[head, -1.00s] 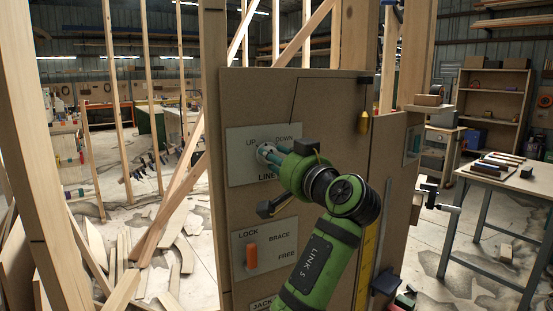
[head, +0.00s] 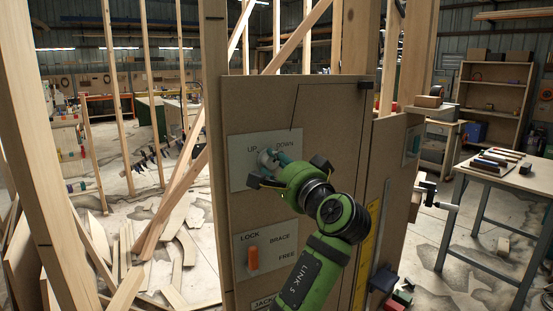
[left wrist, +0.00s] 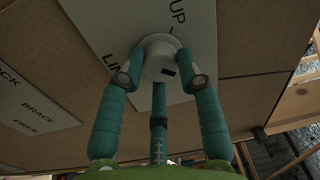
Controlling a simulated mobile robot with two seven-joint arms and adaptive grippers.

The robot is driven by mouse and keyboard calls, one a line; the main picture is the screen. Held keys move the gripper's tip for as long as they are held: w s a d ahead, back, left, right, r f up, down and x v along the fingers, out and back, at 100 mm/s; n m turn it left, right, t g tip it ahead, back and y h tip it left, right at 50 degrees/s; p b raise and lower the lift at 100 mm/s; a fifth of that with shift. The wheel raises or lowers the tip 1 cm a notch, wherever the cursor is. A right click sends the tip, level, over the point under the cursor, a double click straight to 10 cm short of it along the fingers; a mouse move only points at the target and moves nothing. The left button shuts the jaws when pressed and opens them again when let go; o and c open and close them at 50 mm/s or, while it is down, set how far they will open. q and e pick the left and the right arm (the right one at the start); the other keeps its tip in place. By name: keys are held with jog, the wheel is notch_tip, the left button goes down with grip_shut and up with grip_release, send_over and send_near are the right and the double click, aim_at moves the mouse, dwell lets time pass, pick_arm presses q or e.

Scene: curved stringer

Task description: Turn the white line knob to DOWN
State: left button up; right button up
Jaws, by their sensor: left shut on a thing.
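The white line knob (left wrist: 158,52) sits on a pale plate (head: 237,169) marked UP, DOWN and LINE on the brown panel. My left gripper (head: 272,158) is at the plate, with its teal fingers shut around the knob. In the left wrist view the left gripper (left wrist: 160,75) has fingers on both sides of the knob and one below. A dark mark shows on the knob's near face. In the head view the fingers hide much of the knob, and my wrist covers the plate's lower right. I cannot tell exactly which word the knob points to.
Below is another plate (head: 283,241) marked LOCK, BRACE and FREE, with an orange lever (head: 252,257) near LOCK. A timber post (head: 213,120) stands left of the panel (head: 330,110). A yellow strip (head: 367,250) runs down the panel's right. A table (head: 505,178) stands at right.

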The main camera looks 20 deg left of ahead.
pick_arm(q)
jog(key=shift+r+m+p, duration=0.3)
jog(key=shift+m+p, duration=0.2)
jog(key=shift+m, duration=0.4)
jog(key=o, duration=1.1)
jog(key=shift+f, duration=0.1)
jog(key=shift+o, duration=0.2)
jog(key=shift+f, duration=0.1)
jog(key=shift+d, duration=0.1)
jog(key=v, duration=0.7)
jog(key=shift+s, duration=0.25)
